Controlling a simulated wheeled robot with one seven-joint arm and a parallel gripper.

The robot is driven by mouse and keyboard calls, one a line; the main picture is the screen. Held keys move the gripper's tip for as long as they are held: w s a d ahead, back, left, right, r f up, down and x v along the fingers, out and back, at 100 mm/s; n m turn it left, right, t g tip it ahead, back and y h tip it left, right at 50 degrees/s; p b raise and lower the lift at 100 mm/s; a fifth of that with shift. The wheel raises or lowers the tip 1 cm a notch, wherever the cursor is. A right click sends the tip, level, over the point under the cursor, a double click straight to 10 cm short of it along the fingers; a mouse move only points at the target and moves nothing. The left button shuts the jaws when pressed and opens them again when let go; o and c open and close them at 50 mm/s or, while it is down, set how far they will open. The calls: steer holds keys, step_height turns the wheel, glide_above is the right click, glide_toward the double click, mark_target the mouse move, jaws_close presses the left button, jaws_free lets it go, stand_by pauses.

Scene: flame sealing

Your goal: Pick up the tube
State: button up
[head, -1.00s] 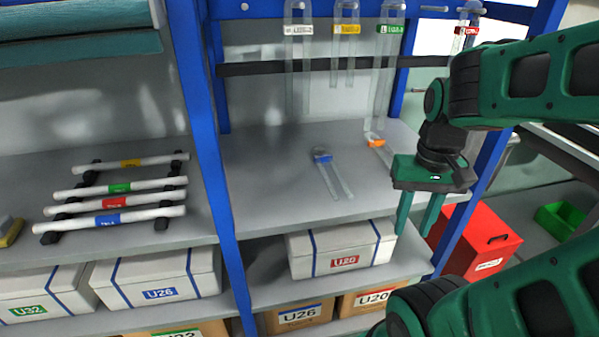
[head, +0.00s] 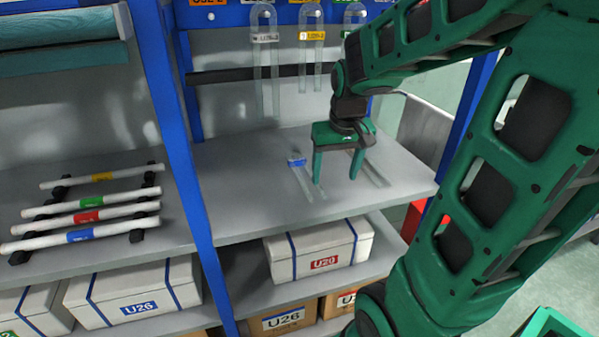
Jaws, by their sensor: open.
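A clear U-shaped tube with a blue band (head: 297,162) lies on the grey shelf. Its legs point toward the front edge. A second clear tube (head: 376,174) lies to its right. Its banded end is hidden behind my gripper. My gripper (head: 336,180) points down over the shelf between the two tubes, with its fingers apart and nothing between them. The left finger overlaps the view near the blue-banded tube's legs; I cannot tell its height above the shelf. Which tube the task means does not show.
Several clear U-shaped tubes hang above the shelf, one with a yellow label (head: 311,36). White tubes with coloured bands, one blue (head: 80,236), lie on a rack at left. A blue post (head: 178,130) divides the shelves. A white box marked U20 (head: 318,252) sits below.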

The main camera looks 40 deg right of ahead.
steer(key=n+t, duration=0.1)
steer(key=t, duration=0.1)
glide_toward(301, 172)
steer(key=shift+s+a+r, duration=0.2)
steer(key=shift+s, duration=0.25)
steer(key=shift+s+a+r, duration=0.2)
steer(key=shift+s, duration=0.3)
steer(key=shift+w+f, duration=0.15)
steer(key=shift+w, duration=0.2)
steer(key=shift+w+d+r+x, duration=0.1)
steer(key=shift+w+x, duration=0.05)
steer(key=shift+x, duration=1.05)
steer(key=shift+w+d+r+x, duration=0.1)
steer(key=shift+w+d+x, duration=0.05)
steer(key=shift+x, duration=1.05)
steer(key=shift+w+d+r+x, duration=0.1)
steer(key=shift+w+x, duration=0.05)
steer(key=shift+x, duration=1)
steer(key=shift+f, duration=0.1)
steer(key=c, duration=1.2)
